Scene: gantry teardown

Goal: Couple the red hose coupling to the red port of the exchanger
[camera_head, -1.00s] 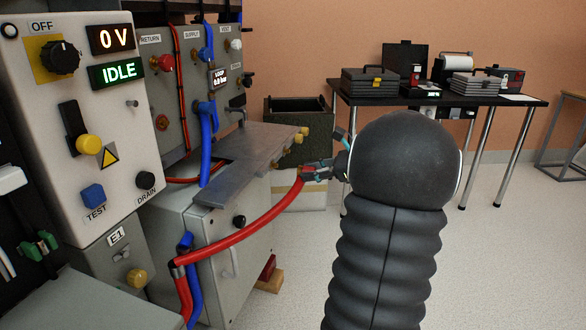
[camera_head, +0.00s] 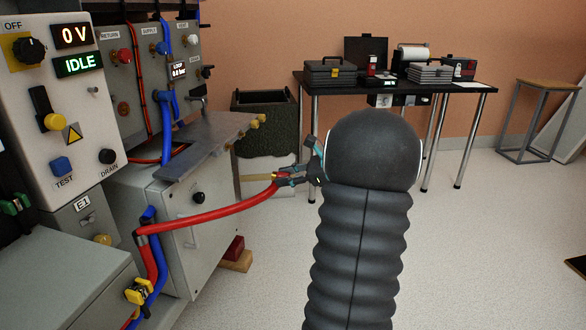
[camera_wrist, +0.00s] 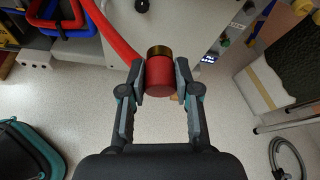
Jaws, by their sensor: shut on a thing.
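My gripper (camera_head: 288,177) is shut on the red hose coupling at the end of the red hose (camera_head: 205,215), right of the grey cabinet. In the wrist view the coupling (camera_wrist: 160,78) is a red cylinder with a brass-coloured end, between the two fingertips (camera_wrist: 160,82). The hose runs left from it to the cabinet's near corner. The exchanger and its red port cannot be made out with certainty. A red fitting (camera_head: 122,56) sits under the RETURN label on the rear panel, apart from my gripper.
The grey cabinet (camera_head: 185,200) with an overhanging metal top (camera_head: 215,140) stands at left. A dark bin (camera_head: 265,125) stands behind. A black table (camera_head: 400,86) holds cases at the back. Open floor (camera_head: 470,230) lies to the right. A blue hose (camera_head: 165,130) hangs by the panel.

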